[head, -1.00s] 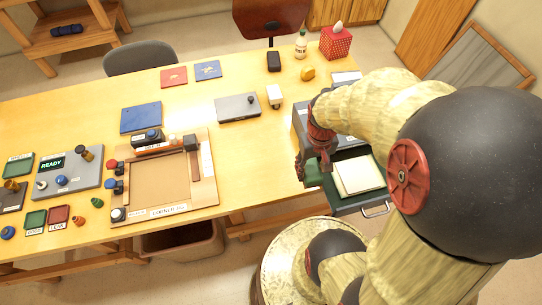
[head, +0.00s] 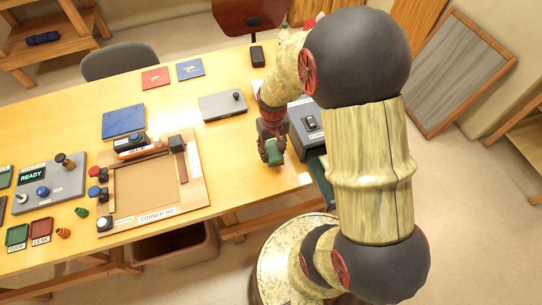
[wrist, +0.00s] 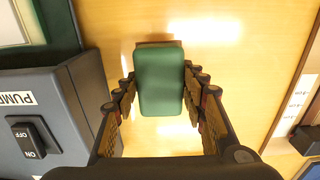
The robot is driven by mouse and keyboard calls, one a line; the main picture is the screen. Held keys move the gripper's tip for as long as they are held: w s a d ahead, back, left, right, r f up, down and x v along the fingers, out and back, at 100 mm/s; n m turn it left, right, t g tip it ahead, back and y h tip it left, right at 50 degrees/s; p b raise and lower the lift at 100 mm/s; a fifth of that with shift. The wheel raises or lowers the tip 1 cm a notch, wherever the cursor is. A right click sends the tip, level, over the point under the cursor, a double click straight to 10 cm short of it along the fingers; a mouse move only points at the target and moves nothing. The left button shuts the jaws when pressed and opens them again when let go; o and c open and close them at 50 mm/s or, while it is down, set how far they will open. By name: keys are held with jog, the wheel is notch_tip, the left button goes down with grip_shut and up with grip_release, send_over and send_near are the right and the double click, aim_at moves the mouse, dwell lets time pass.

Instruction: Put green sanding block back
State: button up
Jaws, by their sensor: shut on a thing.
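The green sanding block (wrist: 160,82) is between the fingers of my gripper (wrist: 160,100), upper middle in the wrist view. Its green face shows, with a tan edge at its far end. In the head view the green block (head: 273,152) shows at the tip of my gripper (head: 268,145), over the table's right part, left of the grey pump box (head: 308,122). My gripper is shut on it. I cannot tell the height of the block above the table.
The pump box with its ON/OFF switch (wrist: 30,140) is close on the left in the wrist view. A green drawer (wrist: 62,25) with a pale sheet is beyond it. The wooden corner jig (head: 203,190) lies left of my gripper; bare tabletop (head: 235,160) lies between.

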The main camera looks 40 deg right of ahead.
aim_at(271, 155)
jog(key=shift+w+f+b, duration=0.25)
jog(key=shift+f+b, duration=0.1)
jog(key=shift+f, duration=0.7)
jog(key=shift+w+f+b, duration=0.2)
jog(key=shift+f+b, duration=0.1)
jog(key=shift+f, duration=0.7)
jog(key=shift+f, duration=0.15)
jog(key=o, duration=1.1)
notch_tip(271, 155, up, 12)
jog(key=p, duration=0.3)
jog(key=shift+a+r, duration=0.1)
jog(key=shift+r, duration=0.1)
jog(key=s+a+r+n+t, duration=0.1)
jog(key=a+r, duration=0.2)
jog(key=r, duration=0.4)
jog(key=s+a+r+t, duration=0.1)
jog(key=s+a+r, duration=0.15)
jog(key=r, duration=0.35)
jog(key=s+a+r+n+t, duration=0.2)
jog(key=s+a+r, duration=0.4)
jog(key=s+r, duration=0.3)
jog(key=shift+a+r+t, duration=0.2)
jog(key=shift+r+t, duration=0.35)
jog(key=shift+t, duration=0.25)
